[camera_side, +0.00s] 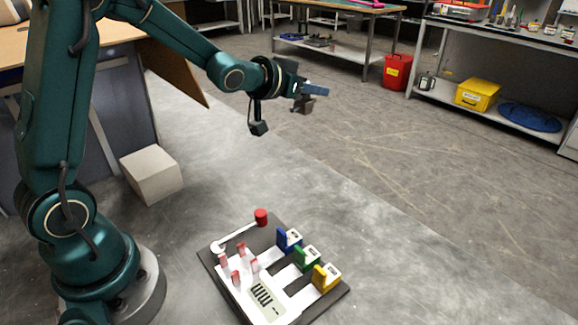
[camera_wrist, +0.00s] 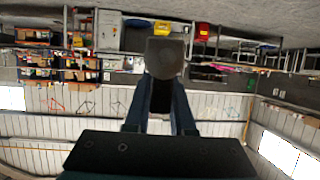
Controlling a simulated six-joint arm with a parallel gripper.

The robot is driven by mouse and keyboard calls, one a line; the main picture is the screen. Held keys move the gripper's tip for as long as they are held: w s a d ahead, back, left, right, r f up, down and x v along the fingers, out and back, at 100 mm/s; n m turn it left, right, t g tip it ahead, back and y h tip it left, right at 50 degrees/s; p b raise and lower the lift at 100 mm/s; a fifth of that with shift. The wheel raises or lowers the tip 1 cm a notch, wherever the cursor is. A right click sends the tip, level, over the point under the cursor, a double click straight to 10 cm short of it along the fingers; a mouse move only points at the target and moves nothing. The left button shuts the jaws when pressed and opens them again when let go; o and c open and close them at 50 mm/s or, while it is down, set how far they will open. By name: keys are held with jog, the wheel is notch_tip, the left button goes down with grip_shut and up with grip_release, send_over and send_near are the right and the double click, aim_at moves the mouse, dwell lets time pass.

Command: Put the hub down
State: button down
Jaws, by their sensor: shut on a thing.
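My gripper (camera_side: 310,91) is raised high above the floor, its blue fingers pointing right, roughly level. It is shut on a small dark grey piece, which I take to be the hub (camera_side: 304,105). In the wrist view the hub (camera_wrist: 164,57) shows as a rounded grey block at the ends of the two blue fingers. Its far side is hidden. Well below the gripper, a dark board (camera_side: 334,298) lies on the floor. It carries white parts, several pink upright pegs (camera_side: 241,249), and blue (camera_side: 283,239), green (camera_side: 300,258) and yellow (camera_side: 320,278) upright pieces.
A white arm with a red knob (camera_side: 261,217) sits at the board's back edge. A pale block (camera_side: 151,174) stands left of the board. A red bucket (camera_side: 397,71) and a shelf with a yellow box (camera_side: 477,95) are at the back. The floor right of the board is clear.

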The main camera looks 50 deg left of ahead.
jog(key=shift+m+h, duration=0.5)
jog(key=shift+h, duration=0.1)
jog(key=shift+s+a+f, duration=0.5)
jog(key=shift+a+f, duration=0.25)
jog(key=shift+f, duration=1.9)
jog(key=shift+s+a+f, duration=0.55)
jog(key=shift+a+f, duration=0.25)
jog(key=shift+f, duration=1.9)
jog(key=shift+s+a+f, duration=0.5)
jog(key=shift+a+f, duration=0.25)
jog(key=shift+f, duration=1.9)
jog(key=shift+f, duration=0.2)
jog(key=c, duration=0.8)
grip_release()
jog(key=shift+o, duration=0.2)
